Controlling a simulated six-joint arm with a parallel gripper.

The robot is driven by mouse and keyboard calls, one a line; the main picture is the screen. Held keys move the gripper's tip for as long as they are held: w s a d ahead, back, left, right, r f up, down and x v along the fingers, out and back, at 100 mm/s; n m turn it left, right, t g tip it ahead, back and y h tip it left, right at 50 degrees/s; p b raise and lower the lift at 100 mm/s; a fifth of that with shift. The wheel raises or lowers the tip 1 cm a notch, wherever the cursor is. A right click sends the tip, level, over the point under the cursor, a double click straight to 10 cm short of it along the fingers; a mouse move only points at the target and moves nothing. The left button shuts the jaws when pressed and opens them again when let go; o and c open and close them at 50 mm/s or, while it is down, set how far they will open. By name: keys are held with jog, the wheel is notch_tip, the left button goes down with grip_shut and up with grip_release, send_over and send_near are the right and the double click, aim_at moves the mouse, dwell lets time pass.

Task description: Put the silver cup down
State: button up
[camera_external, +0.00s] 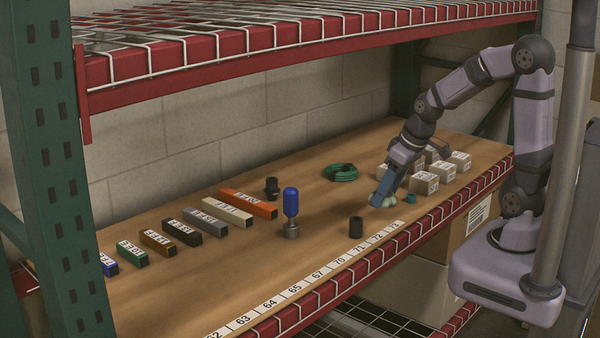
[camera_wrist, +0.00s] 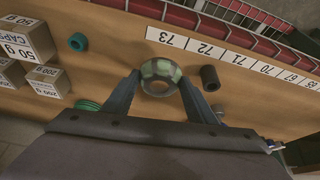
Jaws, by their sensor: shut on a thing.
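The silver cup (camera_wrist: 161,68) shows as a pale ring with a dark opening and greenish reflections in the wrist view, between my two fingers. My gripper (camera_wrist: 160,82) is shut on it, one finger on each side. In the external view my gripper (camera_external: 384,192) points down close to the shelf board, with the silver cup (camera_external: 383,201) low at its tips. I cannot tell whether the cup's base touches the board.
A black cylinder (camera_external: 356,227) stands left of the cup, and a small teal ring (camera_external: 410,198) lies to its right. Behind are white boxes (camera_external: 424,183) and a green coil (camera_external: 341,172). A blue-topped lamp part (camera_external: 291,203) stands further left. A number strip (camera_wrist: 200,48) runs along the front edge.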

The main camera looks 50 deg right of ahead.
jog(key=w+a+r+n+y, duration=0.1)
jog(key=w+a+r+n, duration=0.1)
jog(key=w+a, duration=0.35)
jog(key=w+a+r+n, duration=0.2)
jog(key=w+a, duration=0.1)
jog(key=w, duration=0.5)
jog(key=n+g+y+p, duration=0.15)
jog(key=n+p, duration=0.25)
jog(key=p, duration=0.4)
send_over(225, 267)
jog(key=s+d, duration=0.1)
jog(key=shift+f, duration=0.55)
jog(key=shift+f+p, duration=0.45)
jog(key=shift+f, duration=3.5)
jog(key=shift+f, duration=0.15)
jog(key=o, duration=1.1)
jog(key=shift+c, duration=0.2)
